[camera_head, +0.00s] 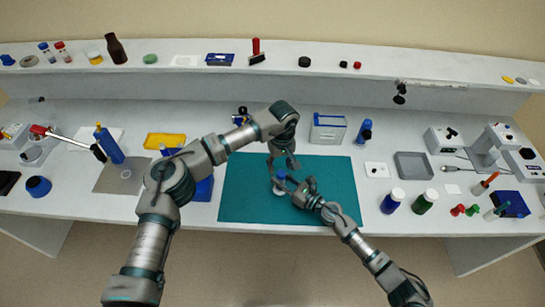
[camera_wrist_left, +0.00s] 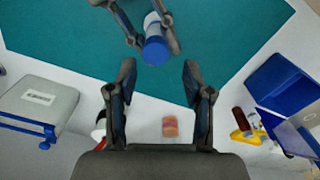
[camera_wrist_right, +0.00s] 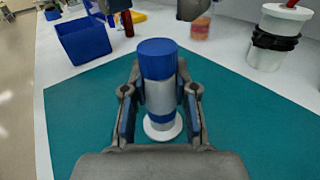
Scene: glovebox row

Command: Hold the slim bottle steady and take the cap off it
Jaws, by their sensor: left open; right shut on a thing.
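The slim bottle (camera_wrist_right: 160,105) stands upright on the teal mat (camera_head: 240,195), with a white round foot and a grey body. Its blue cap (camera_wrist_right: 157,58) is on top. My right gripper (camera_head: 284,187) is shut on the bottle's body, below the cap, as the right wrist view shows. My left gripper (camera_head: 283,163) is open and empty, apart from the bottle and a little behind it in the head view. In the left wrist view the blue cap (camera_wrist_left: 156,50) lies beyond the open fingertips (camera_wrist_left: 158,72).
A blue bin (camera_wrist_right: 84,38) stands left of the mat. A white-and-blue box (camera_head: 328,128) and a blue bottle (camera_head: 364,132) stand behind the mat. Two capped bottles (camera_head: 392,201) (camera_head: 425,202) stand to its right. The mat around the bottle is clear.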

